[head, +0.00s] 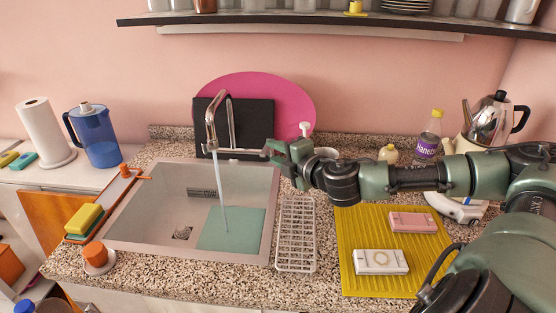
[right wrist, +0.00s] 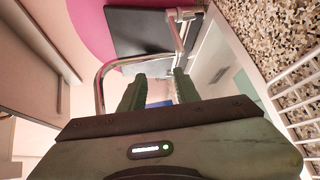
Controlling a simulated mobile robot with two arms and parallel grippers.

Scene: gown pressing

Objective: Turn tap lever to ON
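The chrome tap (head: 229,122) stands behind the sink (head: 122,228), and water runs from its spout into the basin. A horizontal chrome bar with the tap's lever end (head: 256,152) reaches right, towards my right gripper (head: 271,150). In the right wrist view my right gripper (right wrist: 160,80) has its two fingers apart with nothing held between them. The tap's curved spout (right wrist: 103,68) is left of the fingers, and its lever part (right wrist: 183,14) is beyond them at the top. I cannot tell whether the fingertips touch the lever. My left gripper is out of view.
A black board (head: 255,117) and a pink round tray (head: 290,93) lean behind the tap. A white rack (head: 296,235) lies right of the sink, beside a yellow mat (head: 373,225). A soap pump bottle (head: 305,130) stands close behind my right gripper.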

